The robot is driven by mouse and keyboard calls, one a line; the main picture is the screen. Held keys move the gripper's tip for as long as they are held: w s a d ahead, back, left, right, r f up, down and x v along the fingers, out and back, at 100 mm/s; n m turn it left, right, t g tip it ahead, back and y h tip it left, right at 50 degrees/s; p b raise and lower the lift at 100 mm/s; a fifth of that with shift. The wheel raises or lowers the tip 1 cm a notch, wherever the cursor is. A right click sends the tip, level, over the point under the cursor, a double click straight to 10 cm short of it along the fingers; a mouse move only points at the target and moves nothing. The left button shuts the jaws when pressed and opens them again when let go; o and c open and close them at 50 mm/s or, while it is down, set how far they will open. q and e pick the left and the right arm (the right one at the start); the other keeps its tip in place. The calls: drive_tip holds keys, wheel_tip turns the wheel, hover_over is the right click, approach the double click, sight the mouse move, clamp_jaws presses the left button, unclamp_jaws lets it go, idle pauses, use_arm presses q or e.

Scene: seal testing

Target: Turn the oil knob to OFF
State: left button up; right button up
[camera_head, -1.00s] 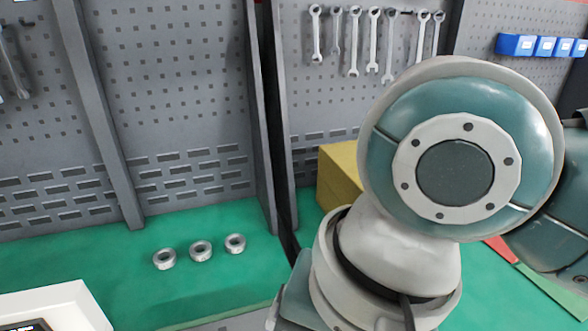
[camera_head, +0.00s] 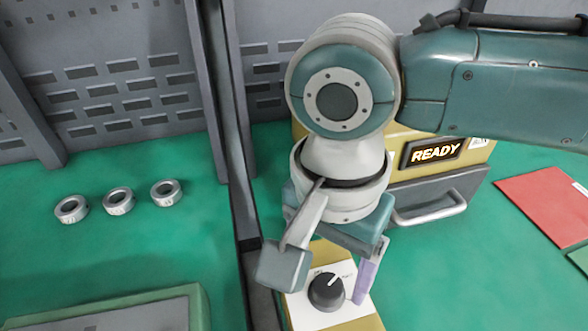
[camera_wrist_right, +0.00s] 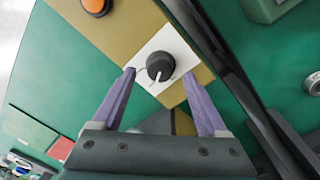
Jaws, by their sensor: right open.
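The black round oil knob (camera_head: 326,291) with a white pointer line sits on a white plate (camera_head: 305,307) on a yellow box. In the head view the pointer aims to the upper right; the small labels are not readable. The knob also shows in the wrist view (camera_wrist_right: 160,66), with its pointer toward the bottom of the picture. My right gripper (camera_wrist_right: 159,75) is open, its two purple fingers on either side of the knob. Contact with the knob cannot be made out. In the head view one purple finger shows right of the knob. My left gripper is not in view.
A yellow unit with a READY display (camera_head: 436,152) and grey handle (camera_head: 430,208) stands behind. Several metal rings, including one ring (camera_head: 118,201), lie on the green table at left. A dark upright post (camera_head: 232,150) rises left of the arm. A red sheet (camera_head: 545,205) lies right.

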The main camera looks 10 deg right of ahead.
sight(328, 289)
drive_tip(key=shift+d+f, duration=0.1)
drive_tip(key=shift+f, duration=1.1)
clamp_jaws()
